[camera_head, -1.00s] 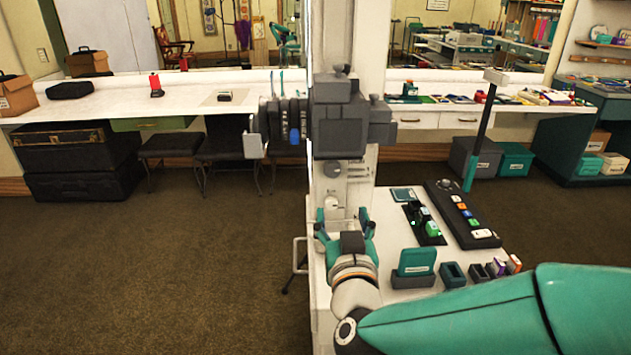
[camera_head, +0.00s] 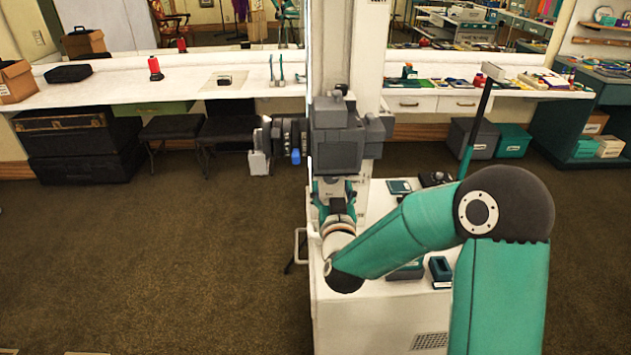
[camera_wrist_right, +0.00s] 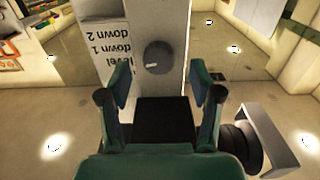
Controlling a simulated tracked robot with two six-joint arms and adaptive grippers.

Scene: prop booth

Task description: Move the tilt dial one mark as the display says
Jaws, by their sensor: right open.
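The tilt dial (camera_wrist_right: 157,57) is a dark round knob with a pale pointer, on a pale column in the right wrist view. Its pointer faces left, toward a white label (camera_wrist_right: 105,58) with upside-down words "level", "down 1" and "down 2"; I cannot tell which mark it meets. My right gripper (camera_wrist_right: 160,80) is open and empty, its fingers on either side of the dial in the picture, apart from it. In the head view the right gripper (camera_head: 334,188) is under the dark camera (camera_head: 338,140), and the dial is hidden there. No readable display shows. My left gripper is out of view.
The white cart top (camera_head: 385,300) lies beneath my right arm, with small teal boxes (camera_head: 440,268) partly hidden by the arm. A long white counter (camera_head: 200,88) runs along the back. The brown carpet at left is open.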

